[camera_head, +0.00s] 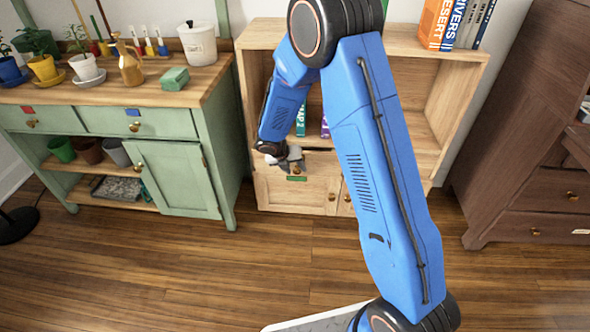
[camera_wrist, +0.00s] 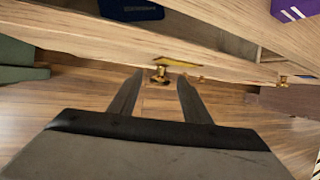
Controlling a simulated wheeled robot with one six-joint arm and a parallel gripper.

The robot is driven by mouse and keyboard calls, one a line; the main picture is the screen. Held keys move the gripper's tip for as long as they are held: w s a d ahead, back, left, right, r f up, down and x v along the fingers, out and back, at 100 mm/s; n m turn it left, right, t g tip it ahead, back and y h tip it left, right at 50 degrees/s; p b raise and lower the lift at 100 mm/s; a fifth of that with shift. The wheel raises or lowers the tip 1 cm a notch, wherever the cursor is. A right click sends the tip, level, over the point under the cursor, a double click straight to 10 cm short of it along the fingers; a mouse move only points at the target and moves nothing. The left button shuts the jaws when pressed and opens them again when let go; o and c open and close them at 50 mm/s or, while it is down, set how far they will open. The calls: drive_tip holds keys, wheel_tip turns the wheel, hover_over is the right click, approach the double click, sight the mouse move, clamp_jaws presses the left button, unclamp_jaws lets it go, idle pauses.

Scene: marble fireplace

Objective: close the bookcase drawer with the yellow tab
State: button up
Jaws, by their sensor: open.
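The wooden bookcase (camera_head: 262,38) stands against the wall, its lower part partly hidden behind my arm. In the wrist view a pale wooden drawer front (camera_wrist: 105,48) bears a brass knob (camera_wrist: 160,73) and a yellow tab (camera_wrist: 178,62). A dark gap (camera_wrist: 228,42) behind the front shows the drawer pulled out. My gripper (camera_wrist: 157,88) is open and empty, with the knob just ahead of and between its fingertips. In the head view my gripper (camera_head: 291,160) is at the bookcase's lower left. I cannot make out the yellow tab there.
A green tab (camera_head: 297,178) marks a lower bookcase front. Books (camera_head: 457,24) stand on the bookcase top. A green cabinet (camera_head: 178,178) with pots stands left, and a dark wooden dresser (camera_head: 530,190) right. The wood floor (camera_head: 210,275) in front is largely clear.

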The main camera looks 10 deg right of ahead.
drive_tip(key=shift+d+f, duration=0.1)
drive_tip(key=shift+f, duration=0.1)
clamp_jaws()
drive_tip(key=shift+w+d+r, duration=0.1)
drive_tip(key=shift+w+d, duration=0.1)
drive_tip(key=shift+w, duration=0.5)
drive_tip(key=shift+w+d+f, duration=0.1)
drive_tip(key=shift+w+d, duration=0.1)
drive_tip(key=shift+w, duration=0.55)
drive_tip(key=shift+w+d+r, duration=0.1)
drive_tip(key=shift+w+d, duration=0.1)
drive_tip(key=shift+w, duration=0.5)
unclamp_jaws()
drive_tip(key=shift+d, duration=0.1)
drive_tip(key=v, duration=1.7)
drive_tip(key=shift+r, duration=0.2)
